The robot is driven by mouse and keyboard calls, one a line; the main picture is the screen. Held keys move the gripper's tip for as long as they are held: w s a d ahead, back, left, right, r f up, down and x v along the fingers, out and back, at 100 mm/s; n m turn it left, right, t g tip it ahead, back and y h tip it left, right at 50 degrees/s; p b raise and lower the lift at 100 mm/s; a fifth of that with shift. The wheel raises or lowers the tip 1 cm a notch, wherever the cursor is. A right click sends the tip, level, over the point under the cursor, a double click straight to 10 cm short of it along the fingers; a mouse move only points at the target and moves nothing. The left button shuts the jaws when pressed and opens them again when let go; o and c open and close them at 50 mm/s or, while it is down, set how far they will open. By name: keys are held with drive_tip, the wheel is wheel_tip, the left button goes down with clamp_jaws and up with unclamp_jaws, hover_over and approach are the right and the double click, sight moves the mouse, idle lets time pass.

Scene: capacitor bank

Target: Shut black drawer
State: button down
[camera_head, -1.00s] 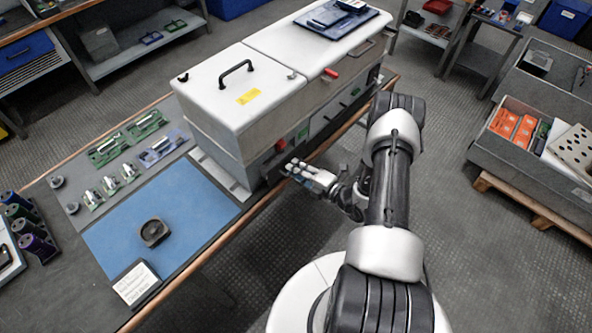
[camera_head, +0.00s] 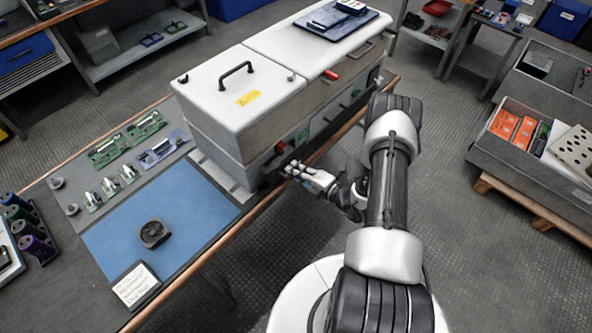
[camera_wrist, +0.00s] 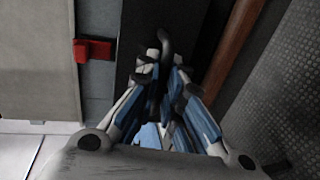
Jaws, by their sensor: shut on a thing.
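The black drawer (camera_head: 271,175) is low on the front of the white and grey cabinet (camera_head: 232,134), near the bench edge. How far it stands out is hard to tell. In the wrist view its dark surface (camera_wrist: 140,28) runs up the middle, with a curved black handle (camera_wrist: 165,42) on it. My gripper (camera_head: 291,168) reaches in from the right at the drawer's front. In the wrist view my gripper (camera_wrist: 165,66) has its fingers closed together around the handle. The fingers hide the handle's lower part.
A red switch (camera_wrist: 92,49) is on the cabinet face left of my fingers. The wooden bench edge (camera_wrist: 236,45) runs close on the right, with open floor beyond. A blue mat (camera_head: 185,215) lies on the bench at left.

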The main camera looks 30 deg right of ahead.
sight(288, 164)
drive_tip(key=x, duration=0.2)
drive_tip(key=b+x, duration=0.1)
drive_tip(key=x, duration=0.1)
drive_tip(key=shift+r, duration=0.45)
drive_tip(key=shift+w, duration=0.1)
drive_tip(key=c, duration=2)
unclamp_jaws()
drive_tip(key=v, duration=1.2)
